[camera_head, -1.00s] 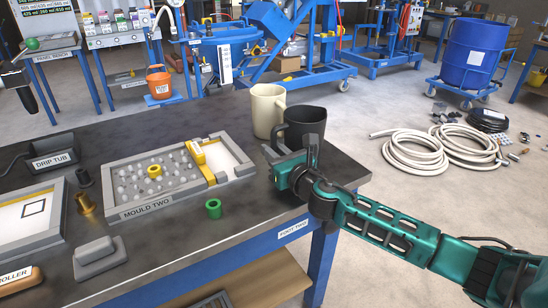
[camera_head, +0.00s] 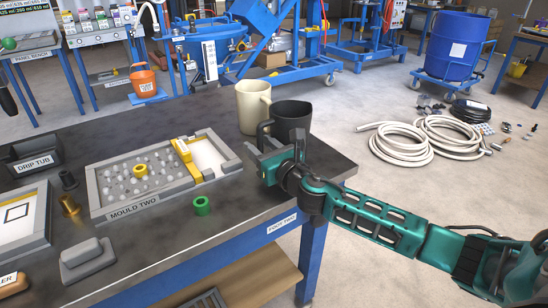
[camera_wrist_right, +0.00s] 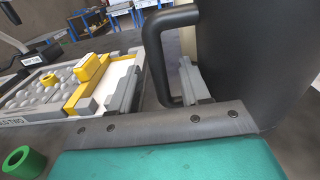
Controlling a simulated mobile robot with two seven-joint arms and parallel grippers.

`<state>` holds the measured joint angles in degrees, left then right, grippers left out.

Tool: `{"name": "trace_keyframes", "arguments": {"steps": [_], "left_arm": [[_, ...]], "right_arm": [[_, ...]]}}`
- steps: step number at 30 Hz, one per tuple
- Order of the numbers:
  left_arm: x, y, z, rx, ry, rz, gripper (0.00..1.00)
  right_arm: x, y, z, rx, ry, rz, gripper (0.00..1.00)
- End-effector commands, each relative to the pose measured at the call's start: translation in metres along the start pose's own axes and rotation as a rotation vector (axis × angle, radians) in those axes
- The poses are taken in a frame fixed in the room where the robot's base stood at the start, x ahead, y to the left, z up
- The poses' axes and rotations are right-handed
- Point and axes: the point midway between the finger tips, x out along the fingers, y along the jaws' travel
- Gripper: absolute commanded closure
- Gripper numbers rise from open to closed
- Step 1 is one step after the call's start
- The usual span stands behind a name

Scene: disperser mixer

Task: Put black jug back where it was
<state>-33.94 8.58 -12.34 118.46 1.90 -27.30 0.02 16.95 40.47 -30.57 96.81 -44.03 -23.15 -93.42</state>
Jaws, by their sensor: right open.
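The black jug (camera_head: 291,118) stands upright on the dark bench top near its right end, beside the cream jug (camera_head: 253,105). My right gripper (camera_head: 278,152) is at the near side of the black jug and hides its lower part. In the right wrist view the black jug (camera_wrist_right: 250,60) fills the right side. Its handle (camera_wrist_right: 154,60) hangs between the two grey fingers (camera_wrist_right: 158,90), which are apart and open around it. I cannot tell whether either finger touches the handle. My left gripper is not clearly visible.
The Mould Two tray (camera_head: 150,204) lies left of the jugs, with a yellow bar (camera_head: 184,155) across it. A green ring (camera_head: 202,205) lies near the front edge. Bare bench top lies between tray and gripper. The bench's right edge is close to the gripper.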

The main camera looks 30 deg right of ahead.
Motion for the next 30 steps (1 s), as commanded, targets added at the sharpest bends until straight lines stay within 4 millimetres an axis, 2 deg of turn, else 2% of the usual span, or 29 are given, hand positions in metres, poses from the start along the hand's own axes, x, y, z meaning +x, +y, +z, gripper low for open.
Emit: {"name": "trace_keyframes", "arguments": {"steps": [12,18,24,30], "left_arm": [[-0.002,0.001,-0.002,-0.004,-0.001,0.000,0.57],[-0.002,0.001,-0.001,-0.004,-0.001,0.000,0.57],[-0.001,0.000,-0.001,-0.002,-0.001,0.000,0.57],[-0.002,-0.001,-0.001,0.003,-0.002,0.000,0.57]], "right_arm": [[-0.073,0.000,-0.003,-0.002,0.006,0.000,0.53],[-0.100,0.000,-0.002,-0.001,0.004,0.000,0.53],[-0.113,0.000,-0.001,-0.001,0.002,0.000,0.53],[-0.116,0.000,0.000,0.000,0.000,0.001,0.53]]}}
